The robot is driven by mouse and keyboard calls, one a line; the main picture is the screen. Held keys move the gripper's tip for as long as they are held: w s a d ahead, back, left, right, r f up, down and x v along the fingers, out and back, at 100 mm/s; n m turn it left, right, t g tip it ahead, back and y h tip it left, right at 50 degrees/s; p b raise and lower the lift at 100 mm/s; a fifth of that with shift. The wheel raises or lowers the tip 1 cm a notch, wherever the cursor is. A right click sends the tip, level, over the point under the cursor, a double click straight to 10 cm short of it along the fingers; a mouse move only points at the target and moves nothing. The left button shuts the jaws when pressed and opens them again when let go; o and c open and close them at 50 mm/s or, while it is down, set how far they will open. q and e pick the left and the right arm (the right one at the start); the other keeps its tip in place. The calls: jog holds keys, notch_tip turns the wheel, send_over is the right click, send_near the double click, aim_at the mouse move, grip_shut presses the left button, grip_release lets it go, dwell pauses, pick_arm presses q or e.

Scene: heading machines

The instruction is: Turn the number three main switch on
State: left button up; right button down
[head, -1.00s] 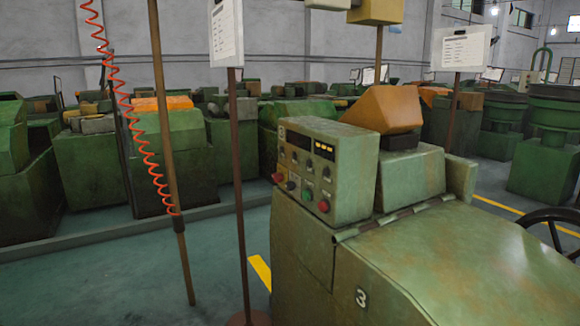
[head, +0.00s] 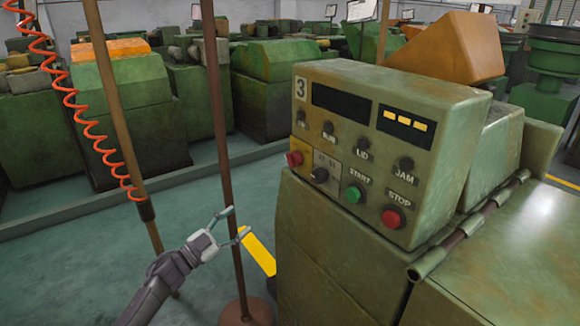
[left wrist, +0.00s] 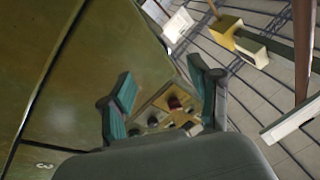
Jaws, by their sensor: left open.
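The number three control box (head: 395,150) stands at the right of the head view, marked with a "3". On its front a pale plate carries a black rotary knob (head: 319,175), with a red knob (head: 294,158) at its left. I cannot read the plate's lettering or the knob's setting. My left gripper (head: 240,221) is open and empty, left of the box and lower than the knob, clear of the panel. In the left wrist view the panel (left wrist: 168,105) shows dark and small between the open fingers. My right gripper is not in view.
A green START button (head: 354,194) and red STOP button (head: 393,217) sit right of the knob. A thin brown pole (head: 215,110) stands behind my left gripper. A red coiled hose (head: 95,140) hangs by another pole at the left. Open floor lies left of the machine.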

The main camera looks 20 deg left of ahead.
aim_at(288, 162)
pick_arm(q)
jog(key=s+d+r+m+g+h, duration=0.2)
jog(key=r+m+g+h, duration=0.15)
jog(key=r, duration=0.45)
jog(key=s+d+r+m+g+h, duration=0.1)
jog(key=r+m+g+h, duration=0.15)
jog(key=r+m, duration=0.35)
jog(key=shift+n+t+h, duration=0.3)
jog(key=shift+n+t, duration=0.1)
jog(key=shift+n, duration=0.05)
jog(key=x, duration=1.2)
jog(key=shift+d+r, duration=0.1)
jog(key=shift+r, duration=0.3)
jog(key=shift+x, duration=0.8)
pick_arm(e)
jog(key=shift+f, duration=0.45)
pick_arm(q)
jog(key=c, duration=1.2)
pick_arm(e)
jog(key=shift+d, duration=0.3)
